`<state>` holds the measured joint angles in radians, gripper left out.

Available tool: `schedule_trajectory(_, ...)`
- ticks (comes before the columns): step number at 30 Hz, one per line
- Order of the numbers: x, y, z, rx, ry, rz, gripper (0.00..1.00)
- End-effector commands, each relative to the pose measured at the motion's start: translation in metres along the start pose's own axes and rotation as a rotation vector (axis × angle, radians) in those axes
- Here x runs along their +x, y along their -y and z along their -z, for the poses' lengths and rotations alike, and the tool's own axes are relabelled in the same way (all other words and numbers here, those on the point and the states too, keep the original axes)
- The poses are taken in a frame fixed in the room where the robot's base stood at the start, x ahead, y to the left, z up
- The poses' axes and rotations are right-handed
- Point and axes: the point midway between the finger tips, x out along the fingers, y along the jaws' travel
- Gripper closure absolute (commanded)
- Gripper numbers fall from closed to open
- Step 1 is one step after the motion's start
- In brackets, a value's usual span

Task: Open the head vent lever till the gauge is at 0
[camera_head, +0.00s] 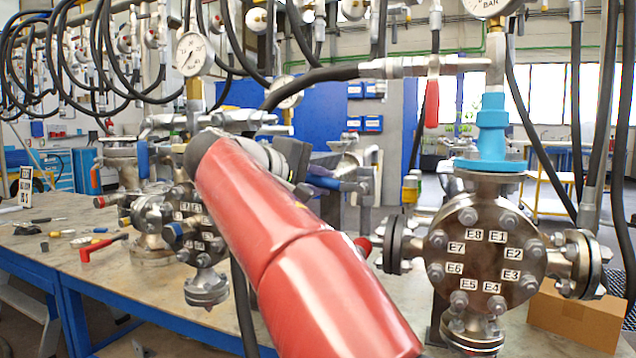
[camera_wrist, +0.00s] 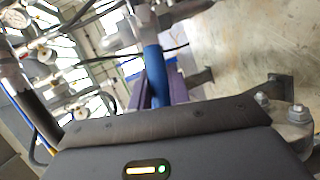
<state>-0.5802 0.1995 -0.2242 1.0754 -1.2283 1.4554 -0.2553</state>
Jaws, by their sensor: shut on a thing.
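My gripper (camera_wrist: 161,90) is shut on a blue lever handle (camera_wrist: 154,66) in the wrist view; the handle stands up between the two purple-grey fingers. In the head view my red arm hides much of the middle, and the blue handle (camera_head: 328,183) shows just right of the wrist, running toward a metal valve fitting.
A flanged vessel with numbered bolts (camera_head: 484,250) stands right of my arm, and a similar one (camera_head: 197,237) stands left. A red lever (camera_head: 431,103) hangs on the hose line above. A cardboard box (camera_head: 577,316) sits at lower right. Loose tools lie on the left bench (camera_head: 50,265).

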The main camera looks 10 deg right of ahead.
Motion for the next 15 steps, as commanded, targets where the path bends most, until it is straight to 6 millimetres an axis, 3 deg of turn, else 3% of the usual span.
schedule_trajectory(15,-0.003,-0.035,-0.011,0.438,-0.093,0.180,1.00)
